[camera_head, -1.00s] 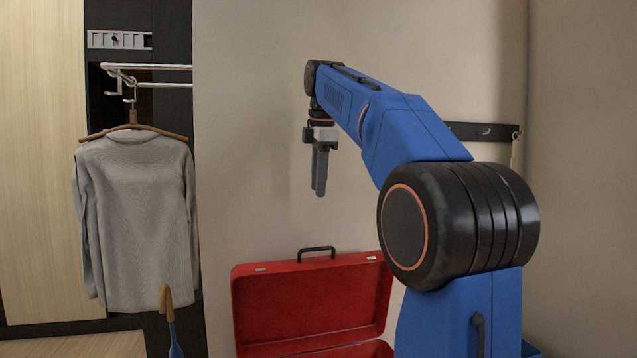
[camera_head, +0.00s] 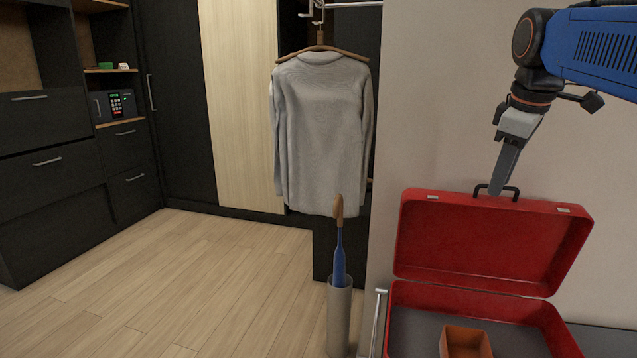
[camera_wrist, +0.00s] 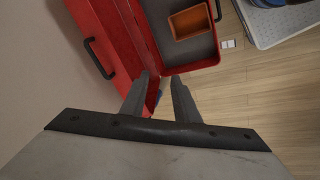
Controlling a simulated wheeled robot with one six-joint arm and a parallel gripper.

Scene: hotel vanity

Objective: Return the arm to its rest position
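My gripper (camera_head: 503,172) hangs from my blue arm at the upper right of the head view, fingers pointing down. It is in front of the wall, close to the black handle on the lid of the open red suitcase (camera_head: 490,243). In the wrist view my gripper (camera_wrist: 160,90) shows two grey fingers apart with nothing between them. The suitcase (camera_wrist: 125,45) lies beyond the fingertips there. In the head view I cannot tell whether the fingertips touch the handle.
An orange-brown box (camera_head: 465,343) sits in the suitcase. A grey sweater (camera_head: 322,130) hangs on a wooden hanger. An umbrella (camera_head: 339,255) stands in a grey holder (camera_head: 339,315). Dark drawers (camera_head: 45,165) and a safe (camera_head: 115,105) are at the left. The wooden floor (camera_head: 200,275) between is clear.

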